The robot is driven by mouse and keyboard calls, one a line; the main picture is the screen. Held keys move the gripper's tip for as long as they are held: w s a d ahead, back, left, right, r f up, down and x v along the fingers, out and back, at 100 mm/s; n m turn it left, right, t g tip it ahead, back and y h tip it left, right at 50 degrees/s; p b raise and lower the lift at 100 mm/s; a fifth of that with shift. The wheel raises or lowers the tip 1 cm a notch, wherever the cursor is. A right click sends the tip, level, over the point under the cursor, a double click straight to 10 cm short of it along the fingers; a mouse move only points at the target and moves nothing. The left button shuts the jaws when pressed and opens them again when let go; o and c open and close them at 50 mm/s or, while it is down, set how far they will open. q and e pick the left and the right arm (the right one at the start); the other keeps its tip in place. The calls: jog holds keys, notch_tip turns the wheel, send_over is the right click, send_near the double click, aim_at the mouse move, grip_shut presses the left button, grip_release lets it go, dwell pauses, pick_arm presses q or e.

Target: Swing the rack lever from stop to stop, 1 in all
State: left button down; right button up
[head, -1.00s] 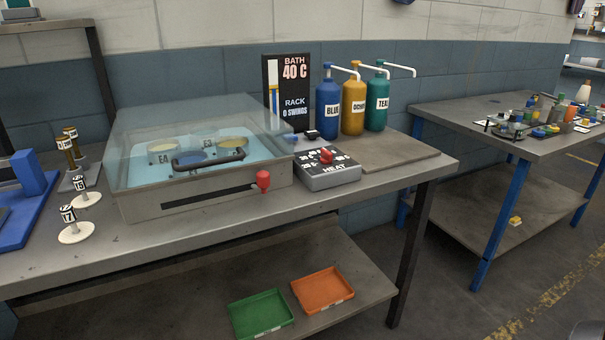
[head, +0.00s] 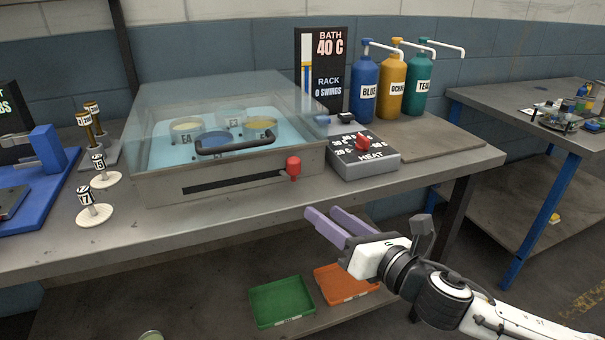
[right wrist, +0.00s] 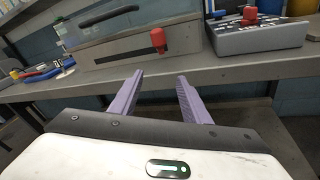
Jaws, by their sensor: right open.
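The bath (head: 160,190) is a grey box with a clear cover, blue water and several labelled cups inside. The rack lever has a red knob (head: 294,167) at the right end of the dark slot (head: 232,182) in the bath's front. The knob also shows in the right wrist view (right wrist: 158,40), ahead of the fingers. The sign (head: 320,72) reads BATH 40 C, RACK 0 SWINGS. My right gripper (head: 328,224) is open and empty, with purple fingers, in front of the table edge, below and right of the knob. My left gripper is out of view.
The HEAT box (head: 366,160) with a red knob stands right of the bath, before the blue (head: 363,90), ochre (head: 391,88) and teal (head: 418,92) bottles. Green (head: 281,302) and orange (head: 343,284) trays lie on the lower shelf. Small white-based stands (head: 94,215) are at left.

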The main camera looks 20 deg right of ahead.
aim_at(297, 168)
notch_tip(297, 168, up, 5)
jog(key=w+n, duration=0.1)
jog(key=n, duration=0.4)
jog(key=shift+t+y, duration=0.3)
jog(key=shift+t, duration=0.1)
jog(key=x, duration=0.6)
jog(key=p+x, duration=0.1)
jog(key=x, duration=0.3)
jog(key=shift+d+f, duration=0.15)
jog(key=shift+d, duration=0.2)
jog(key=shift+c, duration=0.3)
grip_shut()
